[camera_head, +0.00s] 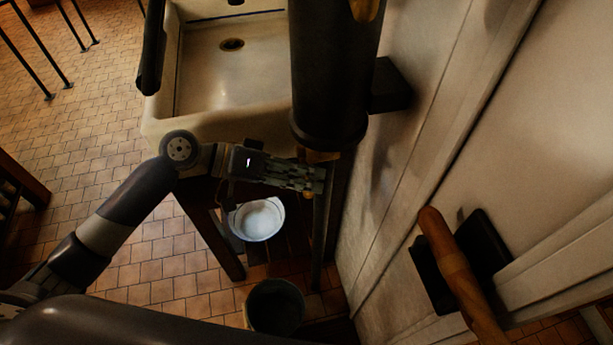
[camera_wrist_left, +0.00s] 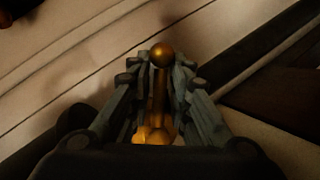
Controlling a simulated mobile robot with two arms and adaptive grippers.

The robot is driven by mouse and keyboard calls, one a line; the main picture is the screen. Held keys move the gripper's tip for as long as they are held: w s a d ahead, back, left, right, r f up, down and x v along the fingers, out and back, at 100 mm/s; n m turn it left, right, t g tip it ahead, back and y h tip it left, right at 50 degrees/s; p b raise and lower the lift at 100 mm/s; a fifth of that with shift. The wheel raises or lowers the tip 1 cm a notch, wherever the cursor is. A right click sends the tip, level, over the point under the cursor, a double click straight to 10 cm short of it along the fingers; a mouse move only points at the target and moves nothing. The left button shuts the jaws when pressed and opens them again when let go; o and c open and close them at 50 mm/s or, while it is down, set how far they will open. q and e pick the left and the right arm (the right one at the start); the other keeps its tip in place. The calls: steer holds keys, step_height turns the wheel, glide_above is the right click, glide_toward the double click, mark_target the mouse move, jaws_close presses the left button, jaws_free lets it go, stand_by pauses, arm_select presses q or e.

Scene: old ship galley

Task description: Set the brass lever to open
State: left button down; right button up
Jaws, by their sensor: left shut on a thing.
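The brass lever (camera_wrist_left: 162,55) shows in the left wrist view as a bar with a ball end, between my left gripper's fingers (camera_wrist_left: 161,85). The fingers are shut on it, and the ball stands out past their tips. In the head view, my left gripper (camera_head: 318,178) is just under the bottom of a dark upright cylinder (camera_head: 335,75). A small brass part (camera_head: 320,156) shows there above the fingertips. The fingers hide most of the lever in the head view, and I cannot tell its setting. My right gripper is not in view.
A pale sink (camera_head: 235,75) stands behind my left arm. Below the gripper are a white basin (camera_head: 257,219) and a dark bucket (camera_head: 275,307). A pale wall (camera_head: 400,190) is close on the right, with a wooden handle (camera_head: 460,270) on a dark mount.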

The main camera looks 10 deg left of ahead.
arm_select(q)
steer(key=c, duration=1.7)
jaws_free()
steer(key=v, duration=1.2)
